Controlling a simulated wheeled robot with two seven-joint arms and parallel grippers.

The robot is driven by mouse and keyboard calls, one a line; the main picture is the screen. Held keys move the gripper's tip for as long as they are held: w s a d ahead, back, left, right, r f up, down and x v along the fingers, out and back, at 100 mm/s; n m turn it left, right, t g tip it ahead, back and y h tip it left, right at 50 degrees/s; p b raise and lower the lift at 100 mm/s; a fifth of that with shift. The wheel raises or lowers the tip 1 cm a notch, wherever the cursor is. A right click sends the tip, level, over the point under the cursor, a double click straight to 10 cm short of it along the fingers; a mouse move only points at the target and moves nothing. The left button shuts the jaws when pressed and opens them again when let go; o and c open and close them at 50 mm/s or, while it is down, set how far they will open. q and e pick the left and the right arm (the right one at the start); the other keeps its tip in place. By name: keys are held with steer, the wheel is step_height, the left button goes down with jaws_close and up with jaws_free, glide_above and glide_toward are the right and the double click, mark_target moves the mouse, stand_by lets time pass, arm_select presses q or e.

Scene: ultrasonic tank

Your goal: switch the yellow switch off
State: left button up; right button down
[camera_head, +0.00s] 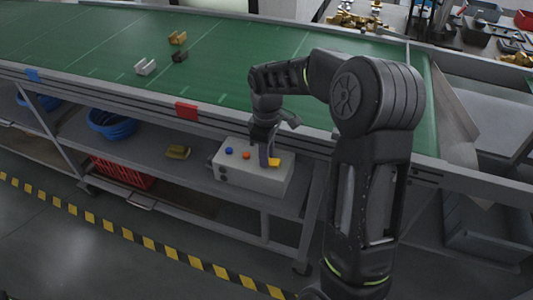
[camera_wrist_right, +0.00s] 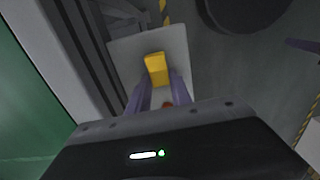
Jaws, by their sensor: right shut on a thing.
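The yellow switch (camera_head: 275,162) sits on top of a light grey control box (camera_head: 248,181) on the shelf below the green conveyor. My right gripper (camera_head: 266,161) reaches down to the box from above and is shut on the yellow switch. In the right wrist view, the yellow switch (camera_wrist_right: 155,66) shows between and just past the two finger ends, over the grey box top (camera_wrist_right: 181,48). The fingers partly hide the switch in the head view, and its exact setting cannot be told. My left gripper is not in view.
A blue button (camera_head: 229,151) and an orange-red button (camera_head: 246,155) sit on the same box, left of the switch. The conveyor (camera_head: 110,55) edge runs above the shelf.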

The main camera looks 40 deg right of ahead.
mark_target(277, 162)
steer(key=b, duration=0.1)
steer(key=t+y+b, duration=0.1)
steer(key=b, duration=0.1)
steer(key=t+b, duration=0.1)
steer(key=b, duration=0.1)
steer(key=shift+s+d+f+y, duration=0.2)
steer(key=shift+s+d+y, duration=0.1)
steer(key=shift+s, duration=0.05)
steer(key=shift+r+t+b, duration=0.2)
steer(key=shift+t+b, duration=0.1)
steer(key=shift+b, duration=0.05)
steer(key=shift+a+r, duration=0.1)
steer(key=shift+r, duration=0.05)
steer(key=c, duration=1.2)
jaws_free()
steer(key=shift+o, duration=0.2)
steer(key=v, duration=0.8)
